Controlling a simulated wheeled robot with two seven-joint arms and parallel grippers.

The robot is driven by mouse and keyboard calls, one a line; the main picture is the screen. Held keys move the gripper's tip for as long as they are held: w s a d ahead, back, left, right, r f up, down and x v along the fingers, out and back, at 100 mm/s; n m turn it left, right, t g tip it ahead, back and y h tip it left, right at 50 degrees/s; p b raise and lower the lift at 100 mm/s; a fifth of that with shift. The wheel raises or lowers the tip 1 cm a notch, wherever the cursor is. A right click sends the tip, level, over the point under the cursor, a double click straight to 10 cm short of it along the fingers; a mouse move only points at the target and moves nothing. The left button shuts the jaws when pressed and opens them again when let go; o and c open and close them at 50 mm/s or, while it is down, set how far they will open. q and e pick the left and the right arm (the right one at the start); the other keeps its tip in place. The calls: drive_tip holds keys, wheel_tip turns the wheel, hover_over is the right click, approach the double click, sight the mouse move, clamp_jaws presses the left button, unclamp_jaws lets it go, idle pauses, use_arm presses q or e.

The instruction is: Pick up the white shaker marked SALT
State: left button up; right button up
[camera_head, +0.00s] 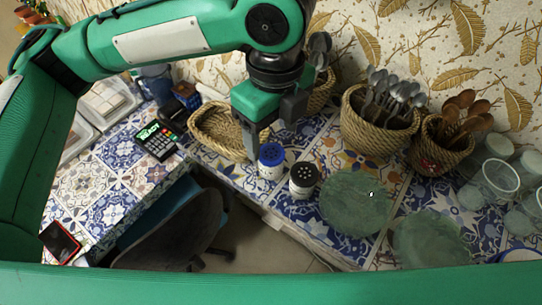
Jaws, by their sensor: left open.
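Two small white shakers stand side by side on the tiled counter: a shaker with a blue lid (271,161) and a shaker with a black holed lid (303,179). Both look upright. Their markings are too small to read, so I cannot tell which one says SALT. My left gripper (268,130) is open and empty, fingers pointing down, just above and behind the blue-lidded shaker. I cannot see that it touches either shaker. My right gripper is not in view.
A wicker basket (214,128) lies left of the gripper. Baskets of metal spoons (362,136) and wooden spoons (447,158) stand at the back right. Green glass plates (355,203) and glasses (499,180) fill the right. A card terminal (156,141) is at left. The counter's front edge is close to the shakers.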

sight(272, 153)
use_arm(q)
drive_tip(key=shift+w+f, duration=0.1)
drive_tip(key=shift+f, duration=1)
drive_tip(key=f, duration=0.1)
drive_tip(key=f+p, duration=0.1)
drive_tip(key=f, duration=0.1)
drive_tip(key=f+p, duration=0.1)
drive_tip(key=shift+s+a+f, duration=0.15)
drive_tip(key=shift+s, duration=0.1)
drive_tip(key=shift+f, duration=0.25)
drive_tip(key=c, duration=1.1)
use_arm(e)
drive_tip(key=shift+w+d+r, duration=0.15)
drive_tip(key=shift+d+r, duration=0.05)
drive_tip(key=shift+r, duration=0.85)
use_arm(q)
drive_tip(key=shift+r, duration=0.1)
